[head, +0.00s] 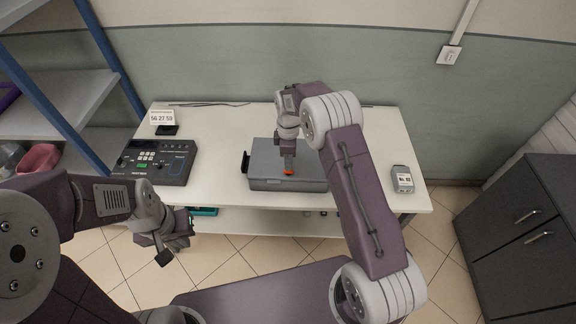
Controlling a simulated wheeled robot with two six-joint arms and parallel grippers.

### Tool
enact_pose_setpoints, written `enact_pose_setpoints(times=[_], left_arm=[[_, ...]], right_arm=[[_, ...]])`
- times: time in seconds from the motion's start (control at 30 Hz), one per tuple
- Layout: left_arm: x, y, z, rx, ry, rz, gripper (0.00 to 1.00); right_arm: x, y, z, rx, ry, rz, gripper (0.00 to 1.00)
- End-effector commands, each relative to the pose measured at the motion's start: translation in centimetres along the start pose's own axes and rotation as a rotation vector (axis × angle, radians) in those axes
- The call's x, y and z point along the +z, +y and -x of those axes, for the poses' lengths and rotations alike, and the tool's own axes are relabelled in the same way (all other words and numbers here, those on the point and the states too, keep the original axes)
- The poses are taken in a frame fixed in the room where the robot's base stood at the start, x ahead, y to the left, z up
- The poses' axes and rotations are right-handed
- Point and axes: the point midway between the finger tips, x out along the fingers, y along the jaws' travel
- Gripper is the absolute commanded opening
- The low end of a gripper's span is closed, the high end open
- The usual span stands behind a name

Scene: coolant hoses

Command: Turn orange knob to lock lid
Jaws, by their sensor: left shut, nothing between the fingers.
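A grey case (262,178) with its lid down sits on the white table. A small orange knob (288,173) shows on its lid, partly covered by my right gripper. My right gripper (288,166) points down over the lid with its fingertips at the knob. Whether its fingers are closed around the knob is too small to tell. My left gripper (174,248) is shut and empty, low in front of the table's front edge, away from the case.
A dark control device (155,162) with buttons stands at the table's left, with a small display (163,119) behind it. A grey handheld meter (402,179) lies at the right. The white table (222,125) is bare between the device and the case. A dark cabinet (520,225) stands at the right.

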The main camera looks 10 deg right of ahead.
Motion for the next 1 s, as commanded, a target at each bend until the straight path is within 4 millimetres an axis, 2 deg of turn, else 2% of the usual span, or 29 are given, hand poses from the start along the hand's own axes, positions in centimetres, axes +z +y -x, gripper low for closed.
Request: enact_pose_setpoints(times=[0.1,0.23,0.37,0.57,0.7,1.0], left_arm=[[-0.1,0.0,0.5,0.0,0.0,0.0,0.0],[-0.1,0.0,0.7,0.0,0.0,0.0,0.0],[-0.1,0.0,0.8,0.0,0.0,0.0,0.0],[-0.1,0.0,0.7,0.0,0.0,0.0,0.0],[-0.1,0.0,0.7,0.0,0.0,0.0,0.0],[-0.1,0.0,0.7,0.0,0.0,0.0,0.0]], right_arm=[[0.0,-0.1,-2.3,-0.003,-0.001,0.0,0.31],[0.0,0.0,-4.0,-0.001,0.0,0.0,0.31],[0.0,0.0,-4.8,0.001,0.001,0.0,0.31],[0.0,0.0,-4.9,0.002,0.001,-0.001,0.31],[0.0,0.0,-4.8,0.002,0.001,-0.001,0.0],[0.0,0.0,-4.8,0.001,0.001,-0.015,0.0]])
